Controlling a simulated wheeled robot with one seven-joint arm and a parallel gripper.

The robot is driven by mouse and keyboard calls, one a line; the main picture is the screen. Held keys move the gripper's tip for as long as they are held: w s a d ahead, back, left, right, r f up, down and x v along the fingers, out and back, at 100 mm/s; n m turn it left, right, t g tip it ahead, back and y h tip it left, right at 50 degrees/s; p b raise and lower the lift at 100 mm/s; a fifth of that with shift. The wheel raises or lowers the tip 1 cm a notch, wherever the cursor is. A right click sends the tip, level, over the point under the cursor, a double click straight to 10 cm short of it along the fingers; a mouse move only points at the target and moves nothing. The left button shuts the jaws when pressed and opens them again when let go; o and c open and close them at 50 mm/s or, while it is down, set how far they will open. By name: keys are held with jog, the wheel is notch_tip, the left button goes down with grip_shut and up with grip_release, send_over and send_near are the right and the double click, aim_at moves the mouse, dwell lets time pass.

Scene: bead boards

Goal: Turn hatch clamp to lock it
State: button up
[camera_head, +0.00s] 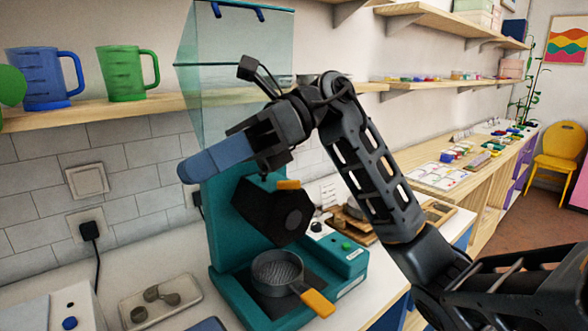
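A teal machine (222,232) stands on the white counter. On its front is a dark, many-sided hatch-like part (268,215) with a round face. A small orange tab (288,184) sits at its top edge and looks like the clamp; which way it is turned is hard to tell. My gripper (190,170), with blue fingers, is above and left of the tab, in front of the machine's upper body, apparently apart from the tab. The fingers are seen side-on and overlap, so any gap is hidden. No held object shows.
A mesh basket (277,270) with an orange handle (318,303) sits on the machine's base. A clear hopper (235,75) rises behind my arm. A tray (160,300) with small dark pieces lies left. A shelf with blue and green jugs (128,75) hangs upper left.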

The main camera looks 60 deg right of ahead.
jog(key=d+f+m+h, duration=0.1)
jog(key=d+h, duration=0.6)
jog(key=d, duration=0.4)
jog(key=m+h, duration=0.2)
jog(key=h, duration=0.3)
send_near(289, 185)
jog(key=shift+p+x, duration=1)
jog(key=shift+x, duration=2.7)
jog(key=shift+w+d, duration=0.2)
grip_shut()
